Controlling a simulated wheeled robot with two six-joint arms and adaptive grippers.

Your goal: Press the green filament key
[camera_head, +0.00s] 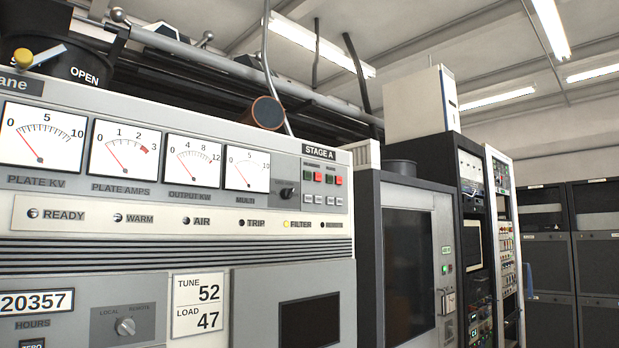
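The grey transmitter cabinet marked STAGE A (230,215) fills the left and middle. At the upper right of its face are two pairs of small square keys. The left pair has a green key (308,176) and a red key (317,177). The right pair has another green key (329,178) and a red key (338,180). The labels above them are too small to read, so I cannot tell which green key is the filament one. Neither of my grippers is in view.
A black selector knob (287,193) sits left of the keys, with small pale buttons (319,200) below them. Four-sided meters (108,148) line the panel. Dark racks (475,240) stand to the right. Nothing blocks the keys.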

